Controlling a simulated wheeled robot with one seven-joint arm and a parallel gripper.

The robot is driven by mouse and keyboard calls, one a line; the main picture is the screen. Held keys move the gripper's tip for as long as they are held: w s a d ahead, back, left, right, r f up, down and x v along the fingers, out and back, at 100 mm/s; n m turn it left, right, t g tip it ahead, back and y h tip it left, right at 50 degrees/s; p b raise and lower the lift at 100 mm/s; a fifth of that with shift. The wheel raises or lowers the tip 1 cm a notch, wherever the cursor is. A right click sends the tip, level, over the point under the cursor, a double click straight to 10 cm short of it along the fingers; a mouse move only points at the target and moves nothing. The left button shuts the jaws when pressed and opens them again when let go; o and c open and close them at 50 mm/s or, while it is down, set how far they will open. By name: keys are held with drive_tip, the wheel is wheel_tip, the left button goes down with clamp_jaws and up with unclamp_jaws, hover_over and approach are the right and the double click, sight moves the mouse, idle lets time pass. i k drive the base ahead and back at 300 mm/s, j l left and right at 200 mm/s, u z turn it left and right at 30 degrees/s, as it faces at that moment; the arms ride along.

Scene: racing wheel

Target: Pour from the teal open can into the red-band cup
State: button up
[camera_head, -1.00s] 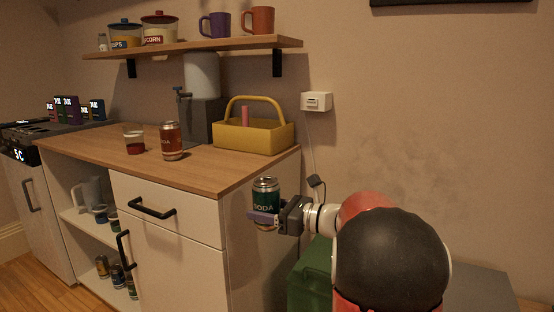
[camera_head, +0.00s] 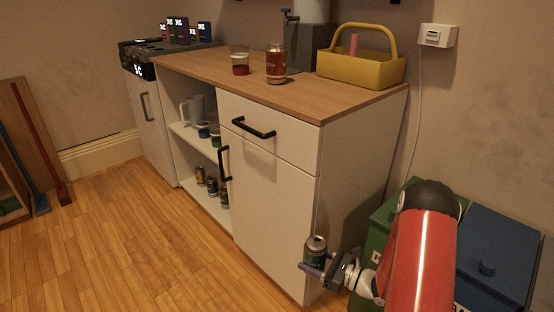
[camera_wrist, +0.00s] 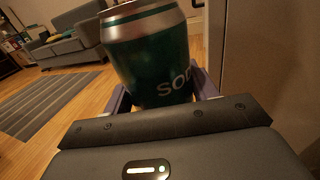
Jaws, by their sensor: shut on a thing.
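The teal soda can (camera_head: 315,252) is held in my gripper (camera_head: 316,268), low in front of the cabinet's right end. In the wrist view the teal can (camera_wrist: 155,62) stands between the two fingers of my gripper (camera_wrist: 160,95), slightly tilted in the picture; its opening is not visible. A clear cup with a red band or red contents (camera_head: 240,64) stands on the wooden counter, to the left of a red-brown soda can (camera_head: 276,66). My gripper is well below and apart from the cup.
The wooden counter (camera_head: 300,95) has a yellow basket (camera_head: 360,68) at its right end. Green (camera_head: 376,228) and blue (camera_head: 497,255) bins stand at lower right. Black drawer handles (camera_head: 253,128) stick out. Wooden floor (camera_head: 130,220) is clear at left.

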sight(240, 54)
drive_tip(key=i+j, duration=0.2)
drive_tip(key=j, duration=0.3)
drive_tip(key=i+j, duration=0.2)
drive_tip(key=j, duration=0.3)
drive_tip(key=i+j, duration=0.2)
drive_tip(key=j, duration=0.3)
drive_tip(key=i+j, duration=0.15)
drive_tip(key=j, duration=0.35)
drive_tip(key=i+j, duration=0.2)
drive_tip(key=j, duration=0.3)
drive_tip(key=i+j, duration=0.2)
drive_tip(key=j, duration=0.3)
drive_tip(key=i+j, duration=0.2)
drive_tip(key=j, duration=0.3)
drive_tip(key=i+j, duration=0.2)
drive_tip(key=j, duration=0.3)
drive_tip(key=j+z, duration=0.1)
drive_tip(key=z, duration=0.3)
drive_tip(key=j+z, duration=0.15)
drive_tip(key=z, duration=0.2)
drive_tip(key=j+z, duration=0.15)
drive_tip(key=z, duration=0.25)
drive_tip(key=j+z, duration=0.15)
drive_tip(key=z, duration=0.2)
drive_tip(key=i, duration=0.05)
